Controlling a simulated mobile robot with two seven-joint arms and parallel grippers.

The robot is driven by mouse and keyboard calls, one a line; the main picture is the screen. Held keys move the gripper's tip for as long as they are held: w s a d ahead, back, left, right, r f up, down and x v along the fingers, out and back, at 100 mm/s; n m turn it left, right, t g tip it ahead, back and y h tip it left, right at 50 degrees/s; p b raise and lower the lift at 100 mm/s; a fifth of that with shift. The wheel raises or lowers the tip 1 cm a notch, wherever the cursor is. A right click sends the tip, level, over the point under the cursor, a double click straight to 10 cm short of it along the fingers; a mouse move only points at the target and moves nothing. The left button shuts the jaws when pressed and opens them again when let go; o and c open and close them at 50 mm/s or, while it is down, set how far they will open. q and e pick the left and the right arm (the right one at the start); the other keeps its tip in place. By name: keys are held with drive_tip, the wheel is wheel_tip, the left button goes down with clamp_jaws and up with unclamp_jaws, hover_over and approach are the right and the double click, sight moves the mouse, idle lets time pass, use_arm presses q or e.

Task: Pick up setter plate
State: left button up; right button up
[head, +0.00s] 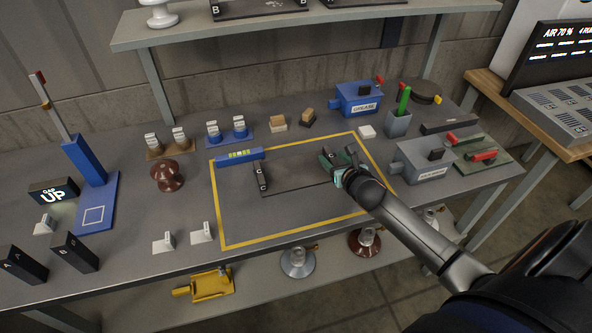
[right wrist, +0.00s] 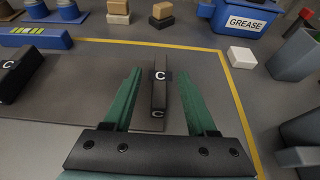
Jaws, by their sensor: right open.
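The setter plate (head: 297,172) is a thin dark sheet lying flat inside the yellow outline on the bench. A black end block marked C (head: 260,179) stands at its left end. A second black block marked C (right wrist: 160,82) stands at its right end, mostly hidden by my gripper in the head view. My right gripper (head: 337,161) is open, its green fingers on either side of that right block. In the right wrist view the fingers (right wrist: 160,90) show gaps to the block on both sides. My left gripper is not in view.
A blue bar level (head: 240,157) lies at the outline's upper left. A white block (head: 367,131), a grey cup (head: 398,124) and a grey box (head: 424,160) stand to the right. Black A and B blocks (head: 75,252) stand far left. The outlined area's front is clear.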

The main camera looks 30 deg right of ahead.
drive_tip(key=shift+x, duration=1.1)
drive_tip(key=shift+c, duration=0.3)
clamp_jaws()
drive_tip(key=shift+r, duration=0.15)
